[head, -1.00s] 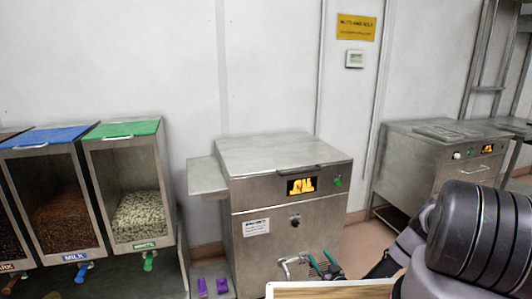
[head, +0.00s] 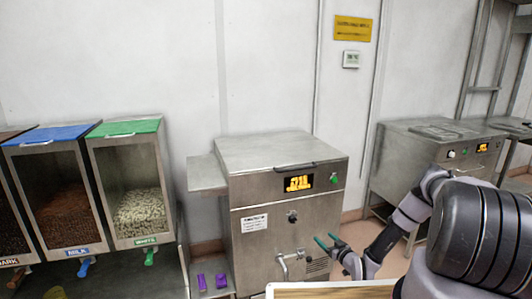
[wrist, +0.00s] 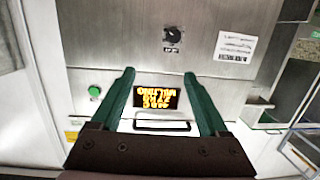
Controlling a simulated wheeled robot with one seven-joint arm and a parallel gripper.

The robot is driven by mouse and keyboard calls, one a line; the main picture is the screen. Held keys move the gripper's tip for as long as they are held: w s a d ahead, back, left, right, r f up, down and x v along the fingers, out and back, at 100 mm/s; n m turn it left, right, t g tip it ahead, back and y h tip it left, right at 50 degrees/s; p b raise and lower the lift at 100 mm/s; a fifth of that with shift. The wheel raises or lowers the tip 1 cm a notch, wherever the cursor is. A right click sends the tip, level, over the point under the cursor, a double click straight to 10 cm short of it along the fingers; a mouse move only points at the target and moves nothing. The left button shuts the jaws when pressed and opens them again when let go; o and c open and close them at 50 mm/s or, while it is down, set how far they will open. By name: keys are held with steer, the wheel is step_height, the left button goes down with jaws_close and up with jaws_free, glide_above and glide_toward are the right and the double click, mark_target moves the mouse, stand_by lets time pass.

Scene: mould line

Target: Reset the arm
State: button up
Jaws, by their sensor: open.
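My gripper (head: 327,242) has two green fingers and is in front of the lower right of a steel melting machine (head: 262,225) in the head view. The fingers are spread apart with nothing between them. In the wrist view my gripper (wrist: 160,95) shows with both green fingers apart, and the machine's front (wrist: 130,35) fills the picture upside down. The lit display (wrist: 156,95) appears between the fingers. My arm (head: 400,225) reaches in from the right, bent upward at the elbow.
A pipe spout (head: 283,266) sticks out of the machine front, left of my gripper. Dispensers with milk (head: 62,205) and white (head: 140,205) pieces stand at left. Purple items (head: 221,281) lie low beside the machine. A second steel machine (head: 440,150) stands at right.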

steer(key=w+d+r+g+h, duration=0.1)
steer(key=w+d+r, duration=0.15)
steer(key=r, duration=0.45)
steer(key=w+d+r+g, duration=0.1)
steer(key=w+r+g, duration=0.1)
steer(key=w+r, duration=0.35)
steer(key=w+d+r+g+h, duration=0.1)
steer(key=w+d+r, duration=0.1)
steer(key=r, duration=0.7)
steer(key=s+d+r+m+g+h, duration=0.1)
steer(key=s+r+h, duration=0.15)
steer(key=r, duration=0.95)
steer(key=s+r+m+g+h, duration=0.1)
steer(key=s+r, duration=0.3)
steer(key=r, duration=0.7)
steer(key=s+a+r+m+g, duration=0.15)
steer(key=s+r+m, duration=0.25)
steer(key=s+r, duration=1.35)
steer(key=s+a+r+m+y, duration=0.1)
steer(key=s+a, duration=0.2)
steer(key=s, duration=0.8)
steer(key=s+a+r+m+y, duration=0.1)
steer(key=s+a, duration=0.2)
steer(key=s, duration=0.7)
steer(key=shift+s+r+m+g, duration=0.3)
steer(key=shift+s+r+g, duration=0.05)
steer(key=shift+r+g, duration=0.1)
